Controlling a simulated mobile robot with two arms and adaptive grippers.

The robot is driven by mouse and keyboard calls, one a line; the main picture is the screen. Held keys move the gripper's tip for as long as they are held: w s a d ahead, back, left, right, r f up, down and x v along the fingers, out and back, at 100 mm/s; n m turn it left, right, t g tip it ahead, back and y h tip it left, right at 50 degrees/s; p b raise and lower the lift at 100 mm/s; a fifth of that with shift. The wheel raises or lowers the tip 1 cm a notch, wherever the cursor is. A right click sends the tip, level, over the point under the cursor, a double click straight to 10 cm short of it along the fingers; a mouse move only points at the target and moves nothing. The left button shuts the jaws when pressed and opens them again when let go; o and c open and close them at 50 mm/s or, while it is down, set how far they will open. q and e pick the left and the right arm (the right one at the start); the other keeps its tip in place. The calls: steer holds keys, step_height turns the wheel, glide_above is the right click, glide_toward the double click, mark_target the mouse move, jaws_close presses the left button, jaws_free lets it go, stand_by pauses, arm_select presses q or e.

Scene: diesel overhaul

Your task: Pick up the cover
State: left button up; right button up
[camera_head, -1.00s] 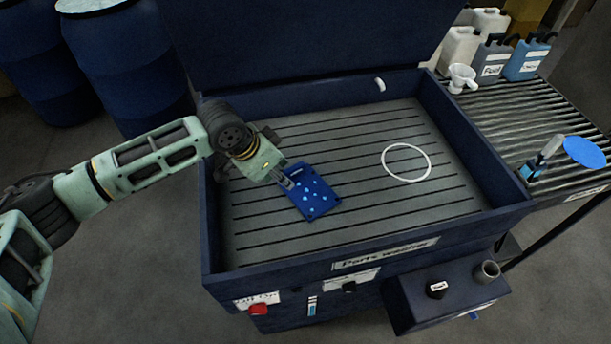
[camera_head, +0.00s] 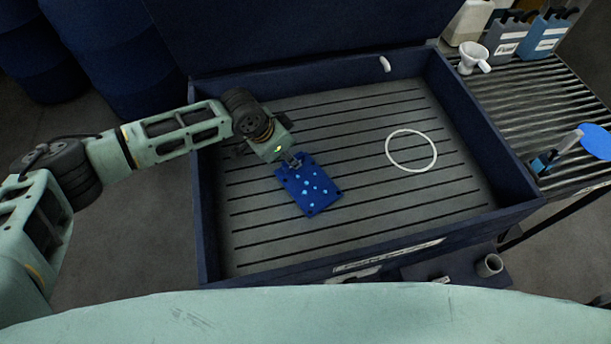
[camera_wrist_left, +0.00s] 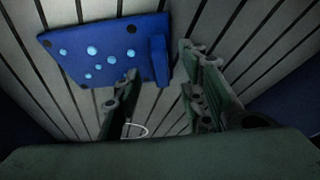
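The cover (camera_head: 309,190) is a flat blue plate with light blue spots and dark corner holes. It is on the slatted floor of the parts washer, left of centre. In the left wrist view the cover (camera_wrist_left: 105,55) shows a raised blue block at its right edge. My left gripper (camera_head: 292,160) is at the cover's upper edge in the head view. In the left wrist view its fingers (camera_wrist_left: 165,95) are apart, with the raised block beyond the gap between them. Whether they touch the cover cannot be told. My right gripper is not in view.
The washer's dark blue walls (camera_head: 207,225) surround the floor. A white ring (camera_head: 411,169) lies to the right of the cover. A roller table (camera_head: 535,105) at the right carries jugs, a white funnel (camera_head: 473,57) and a blue disc-shaped thing (camera_head: 597,141). The washer floor between is clear.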

arm_select(q)
steer(key=shift+w+d+f, duration=0.15)
steer(key=shift+d+f, duration=0.05)
steer(key=shift+f, duration=0.4)
steer(key=shift+w+d+f, duration=0.15)
steer(key=shift+d+f, duration=0.05)
steer(key=shift+f, duration=0.4)
jaws_close()
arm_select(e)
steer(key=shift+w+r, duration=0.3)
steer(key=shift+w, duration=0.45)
arm_select(q)
steer(key=shift+r, duration=0.15)
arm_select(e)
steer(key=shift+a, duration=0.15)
